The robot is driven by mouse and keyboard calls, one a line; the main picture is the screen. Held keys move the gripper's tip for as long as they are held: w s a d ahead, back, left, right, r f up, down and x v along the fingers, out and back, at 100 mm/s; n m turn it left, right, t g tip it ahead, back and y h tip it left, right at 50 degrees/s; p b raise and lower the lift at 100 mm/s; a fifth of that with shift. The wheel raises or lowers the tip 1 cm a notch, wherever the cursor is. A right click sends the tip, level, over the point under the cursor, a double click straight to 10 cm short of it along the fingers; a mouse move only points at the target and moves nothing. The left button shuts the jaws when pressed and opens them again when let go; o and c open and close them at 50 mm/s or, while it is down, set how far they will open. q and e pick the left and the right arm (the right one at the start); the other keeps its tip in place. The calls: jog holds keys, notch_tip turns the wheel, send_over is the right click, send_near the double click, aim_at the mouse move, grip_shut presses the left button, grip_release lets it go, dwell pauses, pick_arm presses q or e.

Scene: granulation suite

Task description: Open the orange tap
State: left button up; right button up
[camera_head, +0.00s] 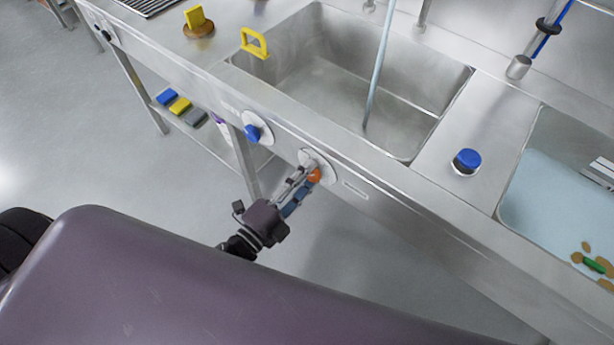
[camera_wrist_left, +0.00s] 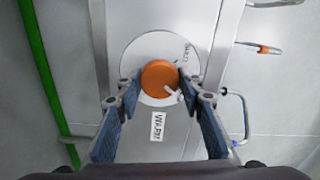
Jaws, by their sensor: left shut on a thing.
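The orange tap (camera_head: 314,176) is a round knob on a white disc on the front panel of the steel sink unit. It also shows in the left wrist view (camera_wrist_left: 159,78), with a pale pointer toward its lower right and a label below. My left gripper (camera_head: 307,178) is shut on the orange tap, with one finger at each side of the knob in the left wrist view (camera_wrist_left: 158,86). A stream or rod of pale blue (camera_head: 378,70) comes down into the left sink basin (camera_head: 310,85). My right gripper is not in view.
A blue tap (camera_head: 252,132) sits on the same panel to the left. A blue-capped item (camera_head: 466,161) stands between the basins. The right basin (camera_head: 535,190) holds bluish liquid with several small pieces. A shelf below holds blue, yellow and grey items (camera_head: 180,105).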

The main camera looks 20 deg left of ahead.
pick_arm(q)
jog(key=shift+m, duration=0.9)
jog(key=o, duration=1.2)
jog(key=shift+c, duration=0.2)
jog(key=v, duration=1.2)
